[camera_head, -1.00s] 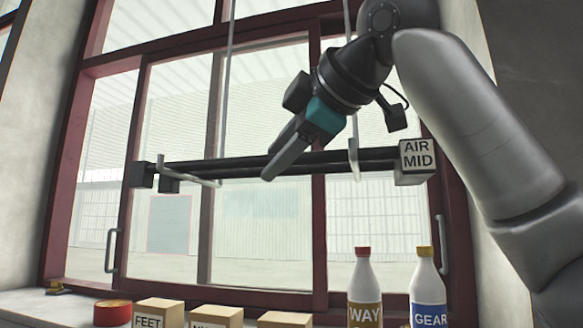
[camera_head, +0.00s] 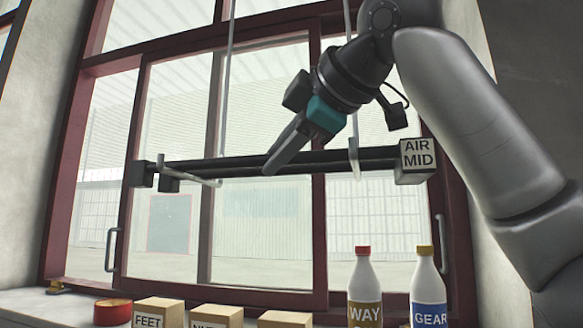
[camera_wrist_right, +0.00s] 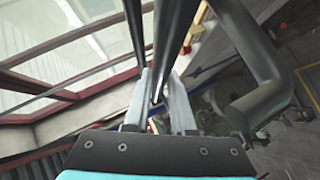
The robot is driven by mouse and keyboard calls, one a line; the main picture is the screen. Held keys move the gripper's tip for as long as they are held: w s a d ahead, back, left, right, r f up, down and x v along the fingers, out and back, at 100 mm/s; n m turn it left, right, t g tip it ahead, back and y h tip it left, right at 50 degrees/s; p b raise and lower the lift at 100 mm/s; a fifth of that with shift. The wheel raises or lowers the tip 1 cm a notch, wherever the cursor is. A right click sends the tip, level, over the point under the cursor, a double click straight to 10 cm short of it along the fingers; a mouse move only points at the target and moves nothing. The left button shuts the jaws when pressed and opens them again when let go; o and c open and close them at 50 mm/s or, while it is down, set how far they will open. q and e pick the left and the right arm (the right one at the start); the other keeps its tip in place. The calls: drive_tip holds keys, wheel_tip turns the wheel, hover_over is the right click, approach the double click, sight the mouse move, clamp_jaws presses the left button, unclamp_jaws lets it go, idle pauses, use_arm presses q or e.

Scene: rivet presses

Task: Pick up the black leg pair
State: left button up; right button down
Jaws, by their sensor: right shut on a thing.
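The black leg pair (camera_head: 235,165) is two long dark bars lying side by side, level in front of the window. It rests on two grey hanging hooks and has a block labelled AIR MID (camera_head: 417,161) at its right end. My right gripper (camera_head: 271,168) reaches down from the upper right and is shut on the leg pair near its middle. My left gripper is not in view.
The left hook (camera_head: 190,178) and right hook (camera_head: 354,160) hang on thin rods beside the grip. Below, the sill holds a red tin (camera_head: 113,312), boxes including one labelled FEET (camera_head: 157,310), a WAY bottle (camera_head: 364,290) and a GEAR bottle (camera_head: 428,290). The window (camera_head: 240,240) is behind.

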drive_tip(key=shift+r, duration=0.3)
idle(0.5)
wheel_tip(320, 180, up, 10)
drive_tip(key=shift+f, duration=0.25)
idle(0.5)
